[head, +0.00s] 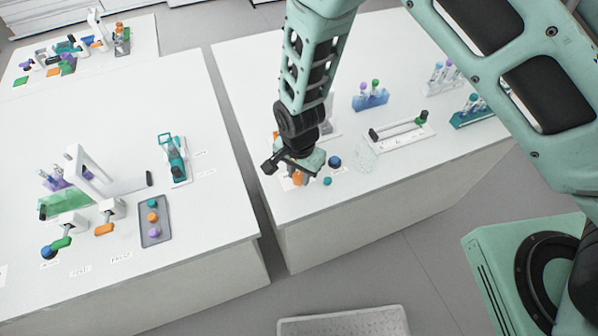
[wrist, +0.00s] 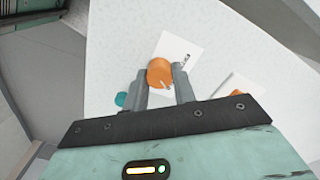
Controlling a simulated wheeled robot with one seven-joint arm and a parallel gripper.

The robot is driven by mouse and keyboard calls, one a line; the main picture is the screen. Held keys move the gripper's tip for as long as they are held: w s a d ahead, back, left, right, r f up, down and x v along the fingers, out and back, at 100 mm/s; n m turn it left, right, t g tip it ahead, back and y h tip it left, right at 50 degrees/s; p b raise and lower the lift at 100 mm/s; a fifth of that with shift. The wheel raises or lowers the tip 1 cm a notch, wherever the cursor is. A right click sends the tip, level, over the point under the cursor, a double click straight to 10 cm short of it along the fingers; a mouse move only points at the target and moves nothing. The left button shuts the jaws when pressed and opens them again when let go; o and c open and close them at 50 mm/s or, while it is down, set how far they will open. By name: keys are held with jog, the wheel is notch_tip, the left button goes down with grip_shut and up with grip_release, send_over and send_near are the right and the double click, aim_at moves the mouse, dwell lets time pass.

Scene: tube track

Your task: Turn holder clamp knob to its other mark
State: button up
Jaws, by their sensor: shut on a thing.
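My gripper (head: 291,164) is at the near left corner of the right table, pointing down. In the wrist view its two grey fingers (wrist: 161,92) are closed around an orange knob (wrist: 159,72). The knob has a pale line on its face. In the head view the orange knob (head: 298,179) shows just below my gripper. A white card with dark print (wrist: 178,55) lies beside the knob, partly covered by it; I cannot read the marks. The holder body is mostly hidden behind my gripper and arm.
A dark blue knob (head: 334,161) and a teal piece (head: 327,181) are close to the right of my gripper. A clear wire-like item (head: 364,155) and a white rack (head: 402,133) stand farther right. A gap separates this table from the left table (head: 110,120).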

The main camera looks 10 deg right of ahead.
jog(key=n+b, duration=0.1)
jog(key=n, duration=0.2)
jog(key=shift+f+b, duration=0.1)
jog(key=shift+b, duration=0.3)
jog(key=n+b, duration=0.1)
jog(key=n, duration=0.2)
jog(key=shift+n+b, duration=0.35)
jog(key=shift+n, duration=0.05)
jog(key=n+b, duration=0.1)
jog(key=n, duration=0.2)
jog(key=shift+a, duration=0.1)
jog(key=shift+n+b, duration=0.75)
jog(key=shift+n, duration=1.15)
jog(key=o, duration=1)
